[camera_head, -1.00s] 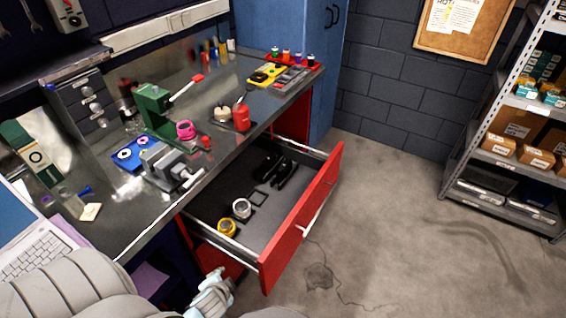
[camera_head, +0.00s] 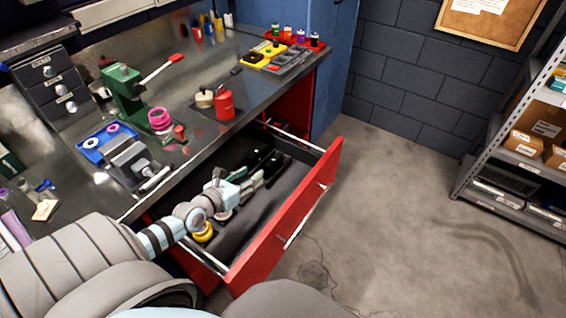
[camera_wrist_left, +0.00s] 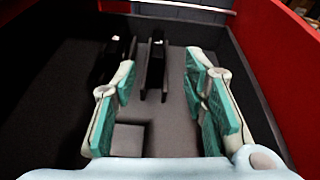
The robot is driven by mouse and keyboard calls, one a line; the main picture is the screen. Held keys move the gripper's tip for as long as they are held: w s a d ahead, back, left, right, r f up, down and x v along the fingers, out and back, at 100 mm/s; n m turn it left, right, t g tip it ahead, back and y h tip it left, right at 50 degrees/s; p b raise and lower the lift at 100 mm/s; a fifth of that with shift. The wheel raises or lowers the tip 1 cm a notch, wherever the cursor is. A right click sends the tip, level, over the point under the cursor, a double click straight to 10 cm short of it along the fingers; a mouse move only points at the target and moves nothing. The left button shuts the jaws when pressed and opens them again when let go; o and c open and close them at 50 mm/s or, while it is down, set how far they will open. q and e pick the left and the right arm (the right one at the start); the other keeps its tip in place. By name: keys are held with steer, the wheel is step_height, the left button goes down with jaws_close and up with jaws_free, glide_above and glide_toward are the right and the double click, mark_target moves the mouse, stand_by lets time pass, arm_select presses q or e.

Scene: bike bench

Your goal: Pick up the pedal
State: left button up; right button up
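Two black objects lie side by side in the open drawer (camera_head: 306,212), and either may be the pedal. In the head view the left one (camera_head: 259,158) and the right one (camera_head: 277,165) are just beyond my left gripper (camera_head: 252,184). In the left wrist view the left one (camera_wrist_left: 108,62) and the right one (camera_wrist_left: 155,65) lie ahead of the fingertips. My left gripper (camera_wrist_left: 158,75) is open with nothing between its teal-padded fingers. The right black object is roughly in line with the gap. My right gripper is not in view.
A yellow-rimmed roll (camera_head: 203,233) sits near my left wrist. The metal bench (camera_head: 205,142) above holds a green press (camera_head: 122,95), a vise (camera_head: 128,160) and a red can (camera_head: 224,104).

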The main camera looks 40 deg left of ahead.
mark_target(274, 159)
arm_select(q)
steer(key=w+f+b, duration=0.1)
steer(key=w+f+m, duration=0.1)
steer(key=w, duration=0.1)
steer(key=shift+a+f+m+h+b, duration=0.2)
steer(key=shift+f+m+h+b, duration=0.05)
steer(key=shift+m+h+b, duration=0.1)
steer(key=b+x, duration=0.4)
steer(key=shift+w+f, duration=0.15)
steer(key=shift+w, duration=0.25)
steer(key=b+x, duration=0.1)
steer(key=x, duration=0.1)
steer(key=b+x, duration=0.1)
steer(key=x, duration=0.1)
steer(key=b+x, duration=0.2)
steer(key=shift+w+a+r, duration=0.1)
steer(key=shift+w+r, duration=0.2)
steer(key=shift+r, duration=0.15)
jaws_close()
